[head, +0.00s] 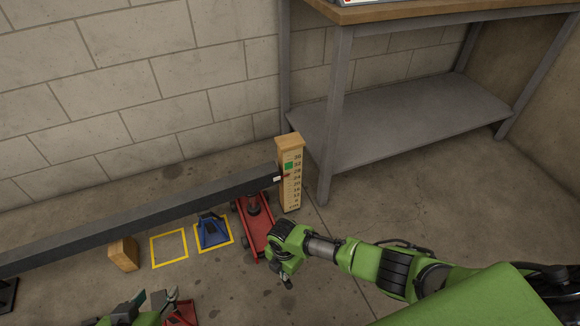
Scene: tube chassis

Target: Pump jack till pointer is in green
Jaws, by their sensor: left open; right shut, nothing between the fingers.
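A red floor jack (257,229) stands on the floor under the right end of a long dark beam (130,221). Its saddle is beneath the beam. An upright wooden scale (291,190) with numbers stands at the beam's end. Its green band (289,165) lies above the small red pointer (285,176), which is below the green. My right gripper (287,279) is shut and empty, beside the jack's near end, partly covering it; contact cannot be told. My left gripper (154,299) is open at the bottom edge, away from the jack. No jack handle can be made out.
A blue stand (212,231) sits in a yellow floor square, left of the jack. Another yellow square (169,232) is empty. A wooden block (124,254) is further left. A red object (181,314) lies by my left gripper. A metal workbench (400,125) stands at right.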

